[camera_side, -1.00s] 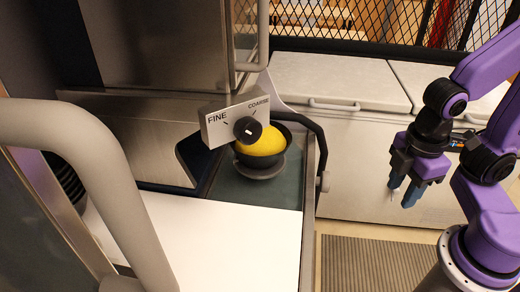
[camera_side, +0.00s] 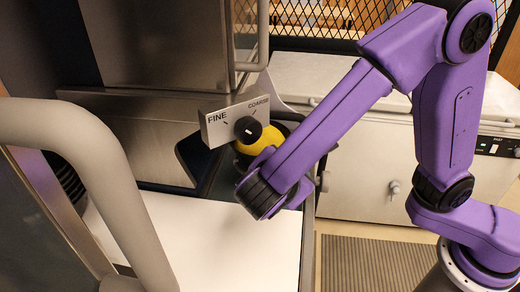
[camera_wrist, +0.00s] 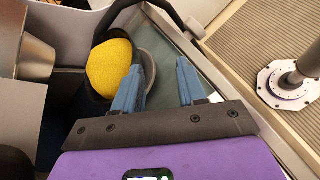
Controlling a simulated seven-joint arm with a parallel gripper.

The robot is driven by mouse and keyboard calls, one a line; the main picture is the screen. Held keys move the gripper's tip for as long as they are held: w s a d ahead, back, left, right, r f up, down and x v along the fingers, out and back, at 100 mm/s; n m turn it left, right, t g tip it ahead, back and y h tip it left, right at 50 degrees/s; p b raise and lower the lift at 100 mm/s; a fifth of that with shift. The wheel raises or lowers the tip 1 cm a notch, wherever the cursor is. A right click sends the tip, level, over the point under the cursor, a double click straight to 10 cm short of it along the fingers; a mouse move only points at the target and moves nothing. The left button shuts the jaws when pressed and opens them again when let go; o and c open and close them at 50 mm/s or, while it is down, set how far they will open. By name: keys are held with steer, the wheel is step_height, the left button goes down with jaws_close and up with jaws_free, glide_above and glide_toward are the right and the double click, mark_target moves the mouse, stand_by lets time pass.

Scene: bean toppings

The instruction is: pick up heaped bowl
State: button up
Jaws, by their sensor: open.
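The heaped bowl is a dark bowl filled with a yellow heap (camera_side: 266,142). It sits under the FINE/COARSE dial box, partly hidden by my arm in the side view. In the wrist view the yellow heap (camera_wrist: 110,68) shows at the upper left, with part of a round grey stand (camera_wrist: 147,72) beside it. My gripper (camera_wrist: 156,80) is open, its two blue fingers apart and nothing held between them. The left finger overlaps the lower right of the heap and stand in the picture; contact cannot be told. In the side view my wrist hides the fingers.
The dial box (camera_side: 232,121) with a black knob overhangs the bowl. A white counter (camera_side: 240,245) lies in front and is clear. A large grey pipe handle (camera_side: 100,160) stands at the left.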

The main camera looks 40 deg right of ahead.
steer(key=w+a+h, duration=0.3)
steer(key=w, duration=0.1)
steer(key=x, duration=0.7)
steer(key=shift+w+d, duration=0.25)
steer(key=shift+w, duration=0.05)
steer(key=shift+r, duration=0.1)
jaws_close()
